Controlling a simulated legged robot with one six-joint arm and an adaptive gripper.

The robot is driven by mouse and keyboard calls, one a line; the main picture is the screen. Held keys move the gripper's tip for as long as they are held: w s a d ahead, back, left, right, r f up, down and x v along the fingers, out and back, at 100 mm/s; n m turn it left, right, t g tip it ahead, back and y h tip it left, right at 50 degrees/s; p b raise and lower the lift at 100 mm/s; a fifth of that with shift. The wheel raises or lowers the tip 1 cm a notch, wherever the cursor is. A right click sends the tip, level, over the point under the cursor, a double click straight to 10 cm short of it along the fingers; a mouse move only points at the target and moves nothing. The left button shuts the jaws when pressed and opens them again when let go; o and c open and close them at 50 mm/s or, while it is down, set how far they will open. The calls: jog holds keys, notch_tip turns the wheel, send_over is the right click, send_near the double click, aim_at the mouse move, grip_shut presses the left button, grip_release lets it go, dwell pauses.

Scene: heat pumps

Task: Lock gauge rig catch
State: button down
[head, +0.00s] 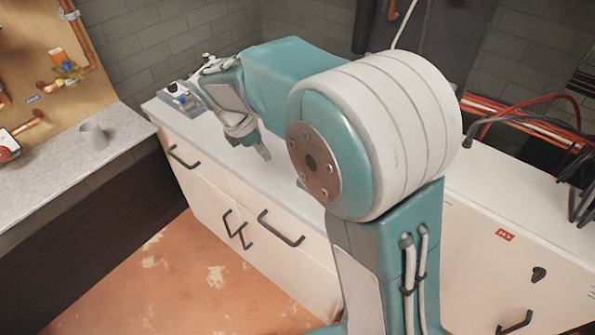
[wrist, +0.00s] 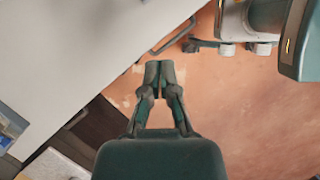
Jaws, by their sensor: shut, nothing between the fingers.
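My gripper (wrist: 158,75) is shut and empty in the wrist view, its two fingertips together. In the head view its end (head: 263,153) hangs by the front part of the white cabinet top. A small grey and blue device (head: 182,100), perhaps the gauge rig, sits at the left end of that top, partly behind my wrist. A blue and white thing (wrist: 10,127), cut off at the left edge of the wrist view, may be the same device. The gripper is apart from it. I cannot make out a catch or its state.
The white cabinet (head: 205,190) has dark handles along its front. A grey counter (head: 50,165) with a grey cup (head: 93,136) stands at left, below a wooden board (head: 40,55) with copper pipes. Dark and red hoses (head: 570,120) lie at right. The orange floor (head: 190,285) is clear.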

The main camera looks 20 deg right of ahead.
jog(key=x, duration=0.9)
jog(key=shift+f, duration=0.25)
jog(key=d, duration=0.3)
jog(key=shift+d+f, duration=0.2)
jog(key=shift+f, duration=0.05)
jog(key=shift+d, duration=0.5)
jog(key=shift+w+d, duration=0.25)
jog(key=shift+d, duration=0.25)
jog(key=shift+w+d, duration=0.25)
jog(key=shift+d, duration=0.25)
jog(key=shift+a, duration=0.1)
